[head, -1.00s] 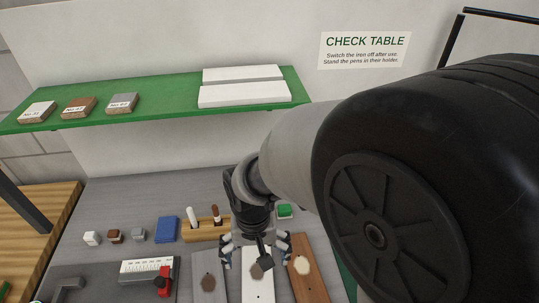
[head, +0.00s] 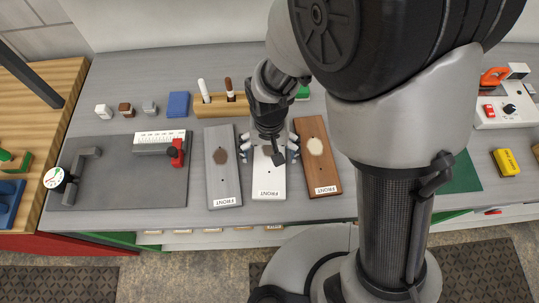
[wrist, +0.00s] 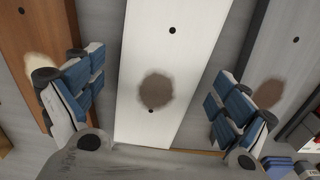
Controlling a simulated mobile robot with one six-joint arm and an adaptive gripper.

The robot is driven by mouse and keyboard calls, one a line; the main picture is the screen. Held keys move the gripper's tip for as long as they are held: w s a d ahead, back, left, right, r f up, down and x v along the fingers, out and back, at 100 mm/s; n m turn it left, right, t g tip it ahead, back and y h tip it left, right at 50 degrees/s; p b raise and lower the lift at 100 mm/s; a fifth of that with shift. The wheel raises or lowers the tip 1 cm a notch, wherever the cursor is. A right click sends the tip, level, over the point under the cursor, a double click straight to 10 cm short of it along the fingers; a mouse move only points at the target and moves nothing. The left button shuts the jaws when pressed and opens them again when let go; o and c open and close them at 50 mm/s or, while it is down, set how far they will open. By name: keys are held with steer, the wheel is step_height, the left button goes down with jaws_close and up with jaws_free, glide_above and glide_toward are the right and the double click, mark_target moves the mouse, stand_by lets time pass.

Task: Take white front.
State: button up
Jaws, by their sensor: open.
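A white board (head: 269,182) with a FRONT label at its near end lies on the grey bench, between a grey board (head: 223,180) and a brown board (head: 321,176), both also labelled FRONT. In the wrist view the white board (wrist: 170,60) shows a dark brown round patch and two small holes. My gripper (head: 270,148) is over the far half of the white board. Its blue-padded fingers (wrist: 155,85) are open, one on each side of the white board, with nothing between the pads visibly gripped. My gripper hides part of that board in the head view.
A wooden pen holder (head: 220,111) and a blue block (head: 178,104) stand behind the boards. A dark plate (head: 110,180) with a ruler and red clamp lies left. A soldering station (head: 505,110) and a yellow item (head: 506,162) are at right.

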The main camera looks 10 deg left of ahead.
steer(key=shift+r, duration=0.1)
steer(key=c, duration=1.3)
steer(key=shift+r, duration=0.1)
